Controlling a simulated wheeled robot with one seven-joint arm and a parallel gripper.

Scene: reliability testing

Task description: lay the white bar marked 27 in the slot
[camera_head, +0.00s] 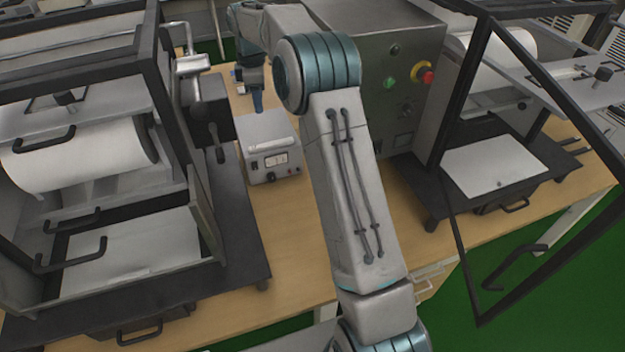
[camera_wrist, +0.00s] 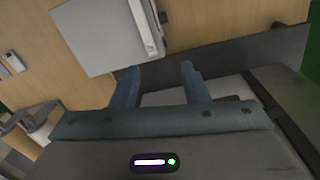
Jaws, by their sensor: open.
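A pale box device (camera_head: 265,130) with a display and knob on its front stands on the wooden table. Its top also shows in the wrist view (camera_wrist: 95,38). A whitish bar (camera_head: 274,144) lies along the top near the front edge; it appears as a pale strip in the wrist view (camera_wrist: 146,28). I cannot read a number on it or make out a slot.
A dark-framed machine with a white roll (camera_head: 85,155) stands close on the left. A grey control cabinet (camera_head: 385,75) with a red stop button is on the right. Another framed machine (camera_head: 495,165) stands farther right. Bare table (camera_head: 290,220) lies in front of the box.

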